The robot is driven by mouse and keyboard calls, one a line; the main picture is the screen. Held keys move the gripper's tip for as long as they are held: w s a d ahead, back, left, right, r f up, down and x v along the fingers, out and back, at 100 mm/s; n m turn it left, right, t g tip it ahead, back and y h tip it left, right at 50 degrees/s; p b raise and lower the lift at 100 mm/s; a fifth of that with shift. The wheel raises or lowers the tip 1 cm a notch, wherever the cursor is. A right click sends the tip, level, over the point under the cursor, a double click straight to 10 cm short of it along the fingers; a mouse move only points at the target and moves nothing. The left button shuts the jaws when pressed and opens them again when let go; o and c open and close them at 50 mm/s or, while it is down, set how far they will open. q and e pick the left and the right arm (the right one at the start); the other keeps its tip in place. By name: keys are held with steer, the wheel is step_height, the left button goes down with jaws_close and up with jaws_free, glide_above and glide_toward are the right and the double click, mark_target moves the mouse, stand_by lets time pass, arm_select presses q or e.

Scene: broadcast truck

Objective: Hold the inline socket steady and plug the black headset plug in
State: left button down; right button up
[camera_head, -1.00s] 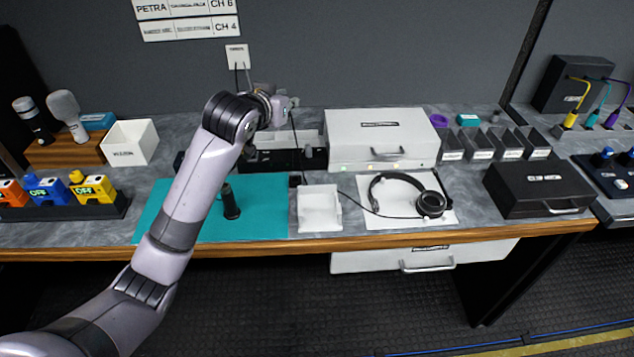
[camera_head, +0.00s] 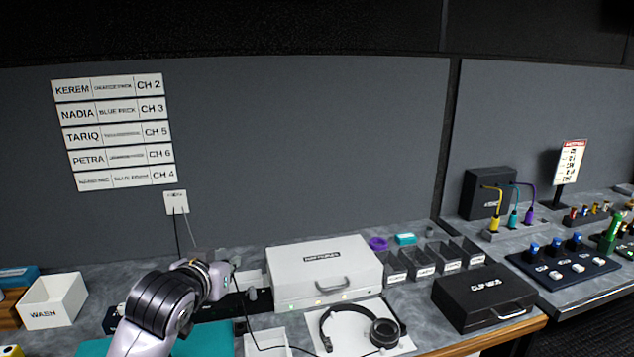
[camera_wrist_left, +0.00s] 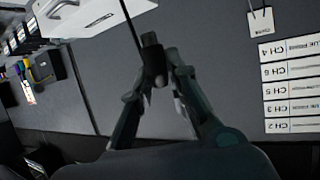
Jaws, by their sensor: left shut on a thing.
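My left gripper (camera_head: 232,268) is raised over the back of the bench, in front of the grey wall. In the left wrist view its fingers (camera_wrist_left: 163,82) are shut on a small black plug (camera_wrist_left: 152,62) with a thin dark cable. In the head view a thin cable runs from near the gripper down towards the black headset (camera_head: 352,326), which lies on a white sheet. I cannot make out the inline socket. My right gripper is out of view.
A white case (camera_head: 325,270) stands right of my gripper. A black case (camera_head: 484,296) lies further right, with small bins (camera_head: 424,263) behind it. A white box (camera_head: 52,300) is at the left. My arm covers part of the teal mat (camera_head: 208,340).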

arm_select(q)
steer(key=s+r+n+y, duration=0.1)
steer(key=s, duration=1)
steer(key=shift+s+a+r, duration=0.15)
steer(key=shift+a+r, duration=0.1)
steer(key=shift+a, duration=0.05)
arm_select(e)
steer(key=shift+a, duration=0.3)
arm_select(q)
steer(key=shift+a, duration=0.15)
